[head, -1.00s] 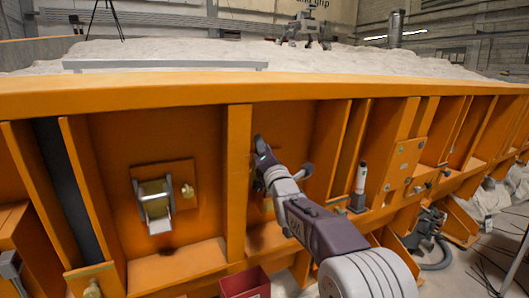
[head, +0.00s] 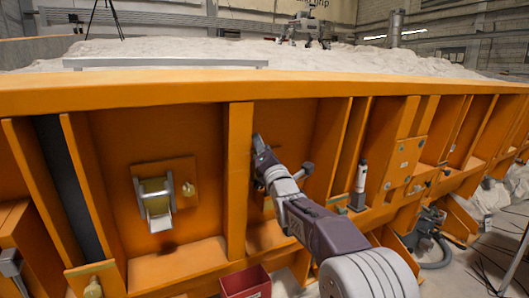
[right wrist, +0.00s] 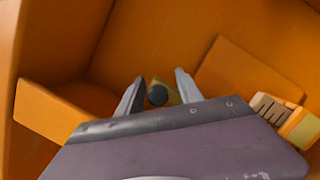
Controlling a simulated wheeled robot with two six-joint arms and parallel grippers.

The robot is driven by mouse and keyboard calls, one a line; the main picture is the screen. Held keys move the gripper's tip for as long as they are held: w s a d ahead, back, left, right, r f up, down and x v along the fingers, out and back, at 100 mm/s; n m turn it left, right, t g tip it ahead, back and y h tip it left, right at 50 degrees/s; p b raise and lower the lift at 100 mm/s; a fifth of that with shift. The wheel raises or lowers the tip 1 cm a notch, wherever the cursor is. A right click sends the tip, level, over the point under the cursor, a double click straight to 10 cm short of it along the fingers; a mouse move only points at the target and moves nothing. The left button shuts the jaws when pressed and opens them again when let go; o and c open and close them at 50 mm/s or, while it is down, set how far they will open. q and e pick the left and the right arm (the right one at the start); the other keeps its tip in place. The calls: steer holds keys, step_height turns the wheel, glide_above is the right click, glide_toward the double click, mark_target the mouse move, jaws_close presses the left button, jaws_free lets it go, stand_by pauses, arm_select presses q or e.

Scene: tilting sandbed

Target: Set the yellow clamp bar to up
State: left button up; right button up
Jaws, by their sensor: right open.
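My right gripper (head: 258,143) reaches into the orange bay right of the upright rib in the head view. In the right wrist view its two fingers (right wrist: 160,77) stand apart. Between them, farther in, is a small yellow piece (right wrist: 168,87), probably the clamp bar, with a dark round end (right wrist: 157,95) in front. I cannot tell its setting or whether a finger touches it. In the head view my arm hides it. My left gripper is not in view.
A red bin (head: 245,284) stands below. Orange ribs (head: 238,180) wall the bay.

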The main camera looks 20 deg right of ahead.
steer(key=b+v, duration=0.2)
steer(key=v, duration=0.6)
steer(key=shift+s+b, duration=0.3)
steer(key=shift+s, duration=0.05)
steer(key=shift+f, duration=0.15)
